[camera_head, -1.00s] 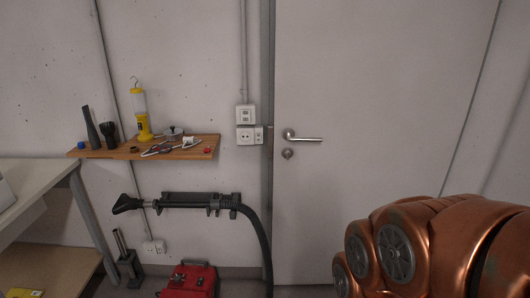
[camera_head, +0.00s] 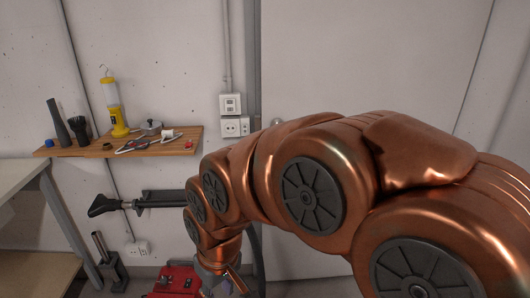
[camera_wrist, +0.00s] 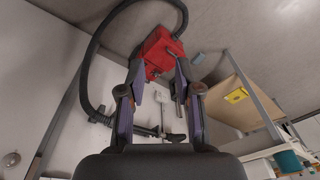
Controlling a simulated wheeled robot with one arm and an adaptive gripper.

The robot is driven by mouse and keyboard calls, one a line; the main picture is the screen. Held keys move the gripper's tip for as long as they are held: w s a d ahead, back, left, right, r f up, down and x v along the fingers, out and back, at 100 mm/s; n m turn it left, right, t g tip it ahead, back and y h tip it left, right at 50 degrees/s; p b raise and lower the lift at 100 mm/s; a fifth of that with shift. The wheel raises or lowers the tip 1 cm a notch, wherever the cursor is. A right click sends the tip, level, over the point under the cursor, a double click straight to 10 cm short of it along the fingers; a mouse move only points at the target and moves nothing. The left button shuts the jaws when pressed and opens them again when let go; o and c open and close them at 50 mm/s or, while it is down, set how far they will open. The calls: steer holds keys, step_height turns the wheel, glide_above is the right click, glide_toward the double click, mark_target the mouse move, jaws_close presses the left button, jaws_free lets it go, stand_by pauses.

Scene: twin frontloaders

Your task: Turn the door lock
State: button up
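The grey door (camera_head: 370,60) stands at the right of the head view. My copper arm covers its lock and lever handle there; only a small round metal piece (camera_head: 277,121) peeks out above the arm. In the wrist view, a round metal fitting (camera_wrist: 12,160) shows on the pale door at the lower left corner; I cannot tell if it is the lock or the handle's base. My gripper (camera_wrist: 158,80) is open and empty, its fingers spread, apart from the door.
A red toolbox (camera_head: 175,281) and a black hose tool (camera_head: 160,199) are below the wooden shelf (camera_head: 95,148), which carries a yellow lamp (camera_head: 113,105) and small tools. White sockets (camera_head: 231,115) sit beside the door frame. A workbench (camera_head: 25,185) stands at left.

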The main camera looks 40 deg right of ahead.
steer(key=w+d+f+t+b, duration=0.1)
steer(key=w+d+t+b, duration=0.2)
steer(key=w, duration=0.7)
steer(key=w+d+f+t+b, duration=0.1)
steer(key=w+d+t+b, duration=0.15)
steer(key=w, duration=0.75)
steer(key=w+d+f+t+b, duration=0.1)
steer(key=w+d+t+b, duration=0.2)
steer(key=w, duration=0.6)
steer(key=w+d+m+t+h+b, duration=0.1)
steer(key=w+d+m+t+b, duration=0.1)
steer(key=w+d+t, duration=0.35)
steer(key=w+d+m+t+h+b, duration=0.2)
steer(key=w+d+h+b, duration=0.15)
steer(key=d, duration=1.15)
steer(key=s+d+f+m+h+b, duration=0.1)
steer(key=s+d+m+h+b, duration=0.15)
steer(key=d+h, duration=0.45)
steer(key=s+d+m+h+b, duration=0.1)
steer(key=s+d+m+h, duration=0.15)
steer(key=d, duration=0.85)
steer(key=w+d+r+n, duration=0.1)
steer(key=w+d+r, duration=0.1)
steer(key=w+d, duration=0.2)
steer(key=shift+w+d+r, duration=0.2)
steer(key=shift+w+r, duration=0.15)
